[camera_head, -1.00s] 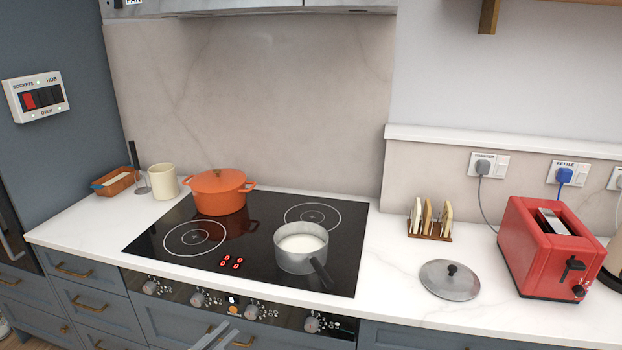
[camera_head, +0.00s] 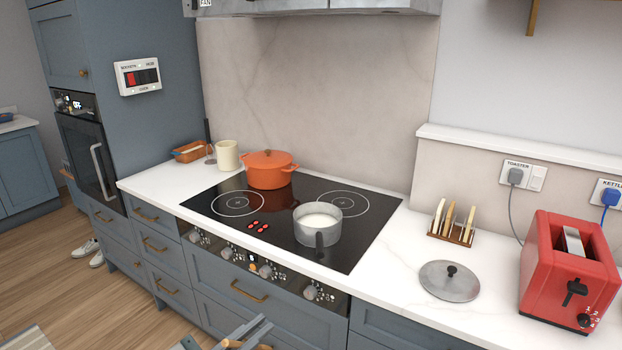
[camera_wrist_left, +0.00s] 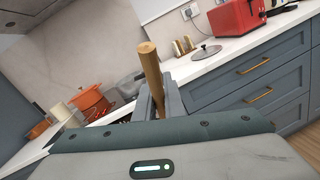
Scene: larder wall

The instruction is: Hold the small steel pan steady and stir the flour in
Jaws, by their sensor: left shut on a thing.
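The small steel pan (camera_head: 304,230) stands on the front right of the black hob, with white contents inside; I cannot tell whether any of that is flour. Its dark handle points toward the counter's front edge. My left gripper (camera_head: 250,335) is at the bottom of the head view, low in front of the drawers and apart from the pan. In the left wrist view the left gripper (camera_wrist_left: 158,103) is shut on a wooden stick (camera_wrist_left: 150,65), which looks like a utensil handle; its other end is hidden. My right gripper is not in view.
An orange lidded pot (camera_head: 268,174) stands at the hob's back left, near a cream mug (camera_head: 228,155) and a terracotta dish (camera_head: 187,155). Right of the hob are a lid (camera_head: 448,283), a toast rack (camera_head: 452,236) and a red toaster (camera_head: 568,265). Counter (camera_head: 395,262) beside the hob is clear.

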